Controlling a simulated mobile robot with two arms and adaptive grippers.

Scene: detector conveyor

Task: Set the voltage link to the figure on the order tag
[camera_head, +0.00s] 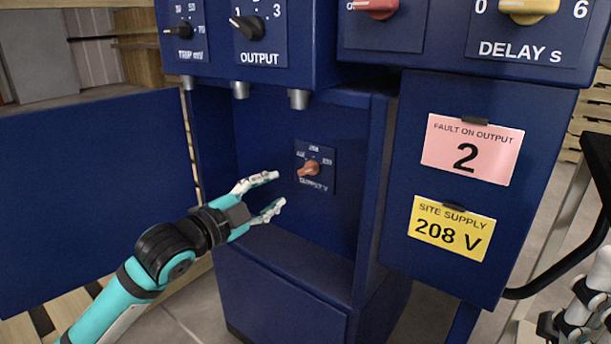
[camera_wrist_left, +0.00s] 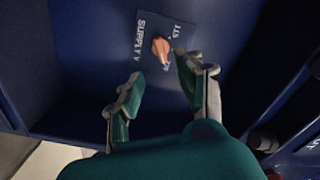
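The voltage link is a small orange knob (camera_head: 309,168) on a dark blue plate (camera_head: 318,184) inside the open cabinet. The plate carries several voltage marks, with 208 apparently at the top. I cannot tell for sure which mark the knob points to. A yellow tag (camera_head: 451,228) on the right reads SITE SUPPLY 208 V. My left gripper (camera_head: 278,190) is open and empty, left of the knob and apart from it. In the left wrist view the knob (camera_wrist_left: 161,50) shows beyond and between the open fingertips (camera_wrist_left: 160,68). My right gripper (camera_head: 581,308) shows partly at the lower right edge.
A pink tag (camera_head: 471,150) reads FAULT ON OUTPUT 2. Above the recess are a black OUTPUT knob (camera_head: 247,26), a TRIP mV knob (camera_head: 181,31), a red knob (camera_head: 376,8) and a yellow DELAY knob (camera_head: 528,10). An open blue door (camera_head: 95,190) stands at the left, beside my left arm.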

